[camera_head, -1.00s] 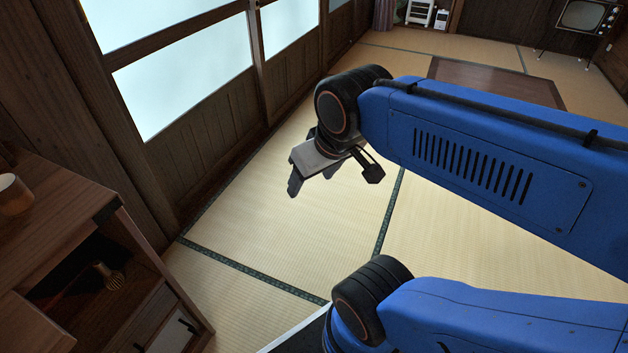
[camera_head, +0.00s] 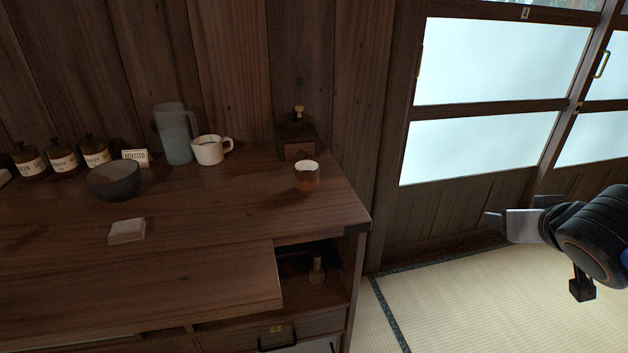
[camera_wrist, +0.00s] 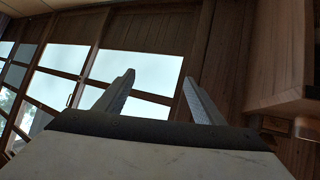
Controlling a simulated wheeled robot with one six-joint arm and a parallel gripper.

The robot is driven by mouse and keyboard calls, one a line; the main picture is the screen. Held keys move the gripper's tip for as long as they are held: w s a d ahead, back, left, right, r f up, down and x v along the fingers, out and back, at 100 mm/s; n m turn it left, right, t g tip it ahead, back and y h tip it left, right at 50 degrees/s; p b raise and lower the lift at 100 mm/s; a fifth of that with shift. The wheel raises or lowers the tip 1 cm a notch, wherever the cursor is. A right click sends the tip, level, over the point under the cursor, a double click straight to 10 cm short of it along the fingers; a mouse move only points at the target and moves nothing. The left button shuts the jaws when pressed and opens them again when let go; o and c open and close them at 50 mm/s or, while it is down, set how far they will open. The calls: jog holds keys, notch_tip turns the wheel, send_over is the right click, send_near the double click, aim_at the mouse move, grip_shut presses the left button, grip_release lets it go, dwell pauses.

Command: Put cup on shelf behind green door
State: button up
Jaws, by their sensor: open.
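I cannot tell which one the task means. My gripper (camera_head: 493,222) is at the right of the head view, well to the right of the cabinet and apart from both. In the wrist view my gripper (camera_wrist: 158,82) shows two spread fingers with nothing between them. No green door shows in any view. Part of an open shelf (camera_head: 330,292) shows under the cabinet top, holding a bamboo whisk (camera_head: 317,268).
Sliding glass doors (camera_head: 490,75) are at the right. Tatami floor (camera_head: 440,300) right of the cabinet is clear.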

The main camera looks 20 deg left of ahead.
jog(key=w+a+r+n+t+y, duration=0.1)
jog(key=a+r+n+y, duration=0.15)
jog(key=a, duration=0.45)
jog(key=w+a+r+n+y, duration=0.1)
jog(key=w+a+y, duration=0.15)
jog(key=a, duration=0.55)
jog(key=n+g+y, duration=0.4)
jog(key=n+y, duration=0.1)
jog(key=y, duration=0.1)
send_near(313, 179)
jog(key=v, duration=0.4)
jog(key=shift+s+r, duration=0.15)
jog(key=shift+a, duration=0.15)
jog(key=shift+d+f+x, duration=0.1)
jog(key=shift+f+x, duration=0.05)
jog(key=shift+x, duration=4.1)
jog(key=shift+d+f+x, duration=0.1)
jog(key=shift+d+x, duration=0.05)
jog(key=shift+x, duration=4.1)
jog(key=shift+c, duration=0.4)
jog(key=c, duration=1.2)
jog(key=shift+r, duration=4.9)
